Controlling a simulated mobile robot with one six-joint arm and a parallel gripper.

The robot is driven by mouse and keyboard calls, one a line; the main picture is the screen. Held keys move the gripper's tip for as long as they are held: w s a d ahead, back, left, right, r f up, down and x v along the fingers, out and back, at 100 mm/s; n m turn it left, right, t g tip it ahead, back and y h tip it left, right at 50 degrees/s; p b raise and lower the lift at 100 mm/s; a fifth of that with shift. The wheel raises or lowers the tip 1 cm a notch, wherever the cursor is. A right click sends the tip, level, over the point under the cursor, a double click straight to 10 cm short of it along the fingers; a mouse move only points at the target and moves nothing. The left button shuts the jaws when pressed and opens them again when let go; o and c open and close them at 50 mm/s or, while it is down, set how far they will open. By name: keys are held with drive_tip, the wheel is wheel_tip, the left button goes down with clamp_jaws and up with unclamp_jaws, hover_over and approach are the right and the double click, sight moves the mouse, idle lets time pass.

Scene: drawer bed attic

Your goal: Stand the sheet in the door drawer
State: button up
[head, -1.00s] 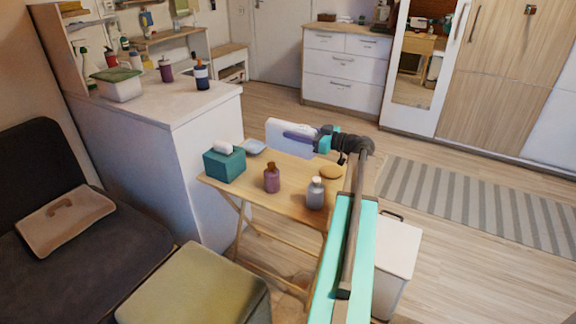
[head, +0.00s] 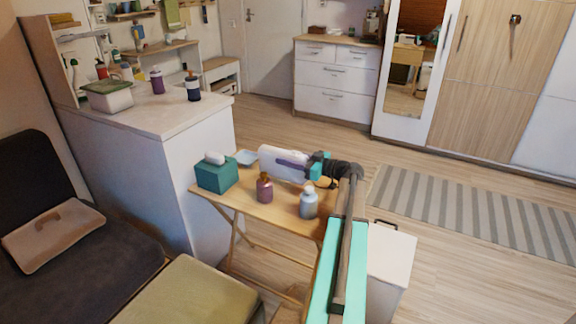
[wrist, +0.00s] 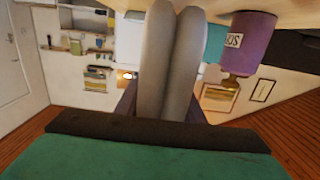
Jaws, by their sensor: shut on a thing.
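The sheet (head: 270,161) is a white folded bundle, seen above the far edge of the small wooden table in the head view. My gripper (head: 294,164) is shut on it, with a dark purple finger along its near side. In the wrist view the sheet (wrist: 172,60) appears as two pale rounded folds between my fingers (wrist: 163,105). Whether it touches the table I cannot tell. A white chest of drawers (head: 336,82) stands at the back, its drawers shut. No drawer is seen open, and I cannot tell which is the door drawer.
The wooden table (head: 285,216) holds a teal tissue box (head: 216,175), a purple bottle (head: 264,188), a grey bottle (head: 308,203) and a blue dish (head: 247,158). A white bin (head: 390,262) stands at its right. A white cabinet (head: 150,113) is left. Floor beyond the table is clear around a striped rug (head: 470,210).

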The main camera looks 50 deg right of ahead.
wheel_tip(320, 180, down, 2)
drive_tip(key=shift+f, duration=0.1)
drive_tip(key=shift+f, duration=0.35)
idle(0.3)
